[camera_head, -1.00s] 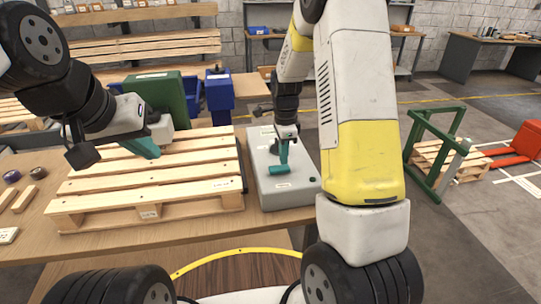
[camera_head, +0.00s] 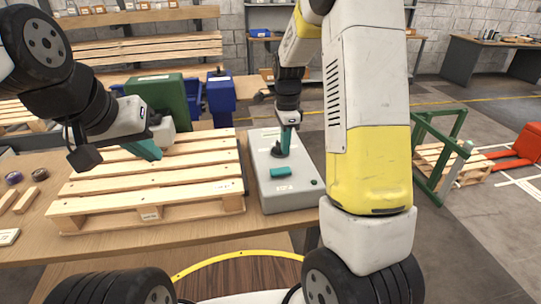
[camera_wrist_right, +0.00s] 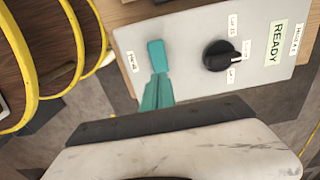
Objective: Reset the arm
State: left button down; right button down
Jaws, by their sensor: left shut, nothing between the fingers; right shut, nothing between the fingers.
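A grey control box (camera_head: 300,197) lies on the right end of the table. It carries a teal bar (camera_head: 281,172) and a black knob (camera_head: 277,151). In the right wrist view the bar (camera_wrist_right: 156,53) sits beside the knob (camera_wrist_right: 221,56), with a green READY label (camera_wrist_right: 277,43) further right. My right gripper (camera_head: 285,150) is shut and empty over the box; its teal fingers (camera_wrist_right: 157,80) point towards the bar in the wrist view. I cannot tell whether they touch anything. My left gripper (camera_head: 153,155) is shut and empty above the pallet.
A wooden pallet (camera_head: 150,213) fills the table's middle, left of the box. Green (camera_head: 162,98) and blue (camera_head: 220,95) bins stand behind it. Small round items and wood strips lie at the left. A green frame (camera_head: 440,150) stands on the floor at the right.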

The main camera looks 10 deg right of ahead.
jog(key=s+a+r+n+t+y, duration=0.1)
jog(key=s+r+n+t, duration=0.2)
jog(key=s+r+n, duration=0.6)
jog(key=s+a+r+n+t+y, duration=0.1)
jog(key=s+r+n+t, duration=0.2)
jog(key=s+r+n, duration=0.5)
jog(key=s+n, duration=0.1)
jog(key=s, duration=0.6)
jog(key=shift+s+r, duration=0.15)
jog(key=shift+r, duration=0.2)
jog(key=shift+a, duration=0.1)
jog(key=w+a+f+g+h, duration=0.1)
jog(key=w+f+g, duration=0.2)
jog(key=w, duration=0.9)
jog(key=w+a+f+g+h, duration=0.1)
jog(key=w+f+g, duration=0.2)
jog(key=w+f, duration=0.4)
jog(key=w, duration=0.5)
jog(key=shift+w+f, duration=0.15)
jog(key=shift+f, duration=0.15)
